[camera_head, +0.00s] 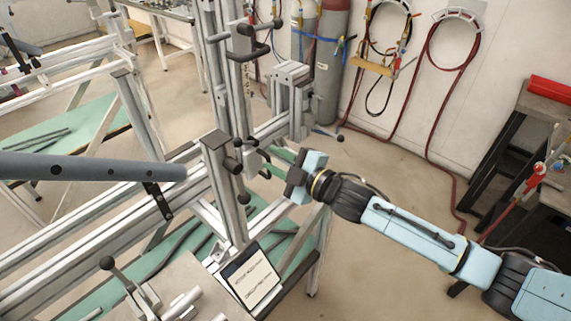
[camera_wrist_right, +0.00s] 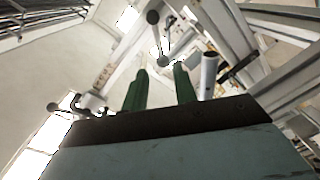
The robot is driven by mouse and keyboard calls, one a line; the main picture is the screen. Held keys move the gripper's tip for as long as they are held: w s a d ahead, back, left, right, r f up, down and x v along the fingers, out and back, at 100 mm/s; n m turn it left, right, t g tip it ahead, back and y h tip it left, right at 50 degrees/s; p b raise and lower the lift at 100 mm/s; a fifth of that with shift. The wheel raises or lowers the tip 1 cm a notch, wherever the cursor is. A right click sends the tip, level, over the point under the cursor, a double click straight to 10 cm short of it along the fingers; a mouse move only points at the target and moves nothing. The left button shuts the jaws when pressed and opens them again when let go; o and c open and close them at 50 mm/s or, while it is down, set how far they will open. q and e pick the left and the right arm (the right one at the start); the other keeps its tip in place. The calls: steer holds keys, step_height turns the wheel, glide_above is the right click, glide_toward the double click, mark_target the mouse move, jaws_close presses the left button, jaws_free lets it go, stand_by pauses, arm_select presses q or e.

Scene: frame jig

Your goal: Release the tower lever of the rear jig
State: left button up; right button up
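The jig (camera_head: 228,200) is a frame of aluminium profiles with upright posts and several black-knobbed levers. My right gripper (camera_head: 268,164) comes in from the right beside the middle post, close to a dark lever and clamp (camera_head: 238,166). In the right wrist view its two green fingers (camera_wrist_right: 160,88) stand apart with nothing held between them. A lever with a dark ball knob (camera_wrist_right: 152,17) lies just beyond the fingertips there. Whether the fingers touch it I cannot tell. Another black-knobbed lever (camera_head: 247,30) sits higher on the tall post. My left gripper is not in view.
A long grey tube (camera_head: 90,168) crosses the left side. A near lever (camera_head: 107,264) and a label plate (camera_head: 252,275) are at the front. Gas cylinders (camera_head: 330,65) and hoses (camera_head: 447,55) are along the wall. Open floor lies to the right of the jig.

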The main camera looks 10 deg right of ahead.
steer(key=shift+v, duration=1.2)
